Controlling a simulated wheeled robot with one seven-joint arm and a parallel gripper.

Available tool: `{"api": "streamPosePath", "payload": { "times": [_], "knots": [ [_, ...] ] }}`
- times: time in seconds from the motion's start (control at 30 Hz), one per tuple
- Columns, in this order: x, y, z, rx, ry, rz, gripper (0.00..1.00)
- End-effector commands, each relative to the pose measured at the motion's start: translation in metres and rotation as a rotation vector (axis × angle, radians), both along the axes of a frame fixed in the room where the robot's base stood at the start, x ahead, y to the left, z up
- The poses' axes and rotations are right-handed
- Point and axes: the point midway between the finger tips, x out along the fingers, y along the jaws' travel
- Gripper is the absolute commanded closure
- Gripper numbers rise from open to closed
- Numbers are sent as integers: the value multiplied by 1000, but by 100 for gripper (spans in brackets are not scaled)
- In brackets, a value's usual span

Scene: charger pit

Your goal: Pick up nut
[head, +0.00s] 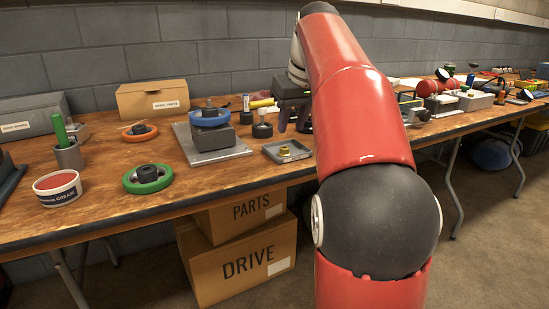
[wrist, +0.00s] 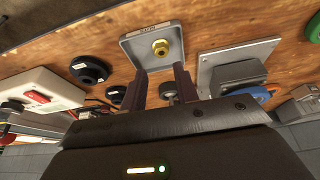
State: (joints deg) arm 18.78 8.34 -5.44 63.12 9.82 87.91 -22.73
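The brass nut (wrist: 160,47) lies in a shallow grey square tray (wrist: 138,62) in the wrist view. The nut also shows in the head view (head: 284,150), in the tray (head: 302,157) near the table's front edge. My gripper (wrist: 159,77) is open and empty, its two dark fingers apart. In the wrist view the fingertips are just below the tray, one on each side of the nut's line. In the head view my red arm hides much of the gripper.
A grey plate (head: 222,157) bearing a block and blue ring stands left of the tray. A green ring (head: 162,185), an orange ring (head: 150,134) and a cream tub (head: 57,197) stand farther left. Black round parts (wrist: 90,70) lie beside the tray.

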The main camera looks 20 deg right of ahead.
Motion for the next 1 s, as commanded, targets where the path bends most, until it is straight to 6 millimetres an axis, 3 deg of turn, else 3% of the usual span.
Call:
{"api": "streamPosePath", "payload": {
  "times": [0.47,0.73,0.97,1.0],
  "knots": [
    [18,4,-58,0,2,1,70],
    [20,4,-61,-1,0,1,70],
    [20,4,-61,-1,0,0,99],
    [20,4,-61,-1,0,0,99]
  ]
}}
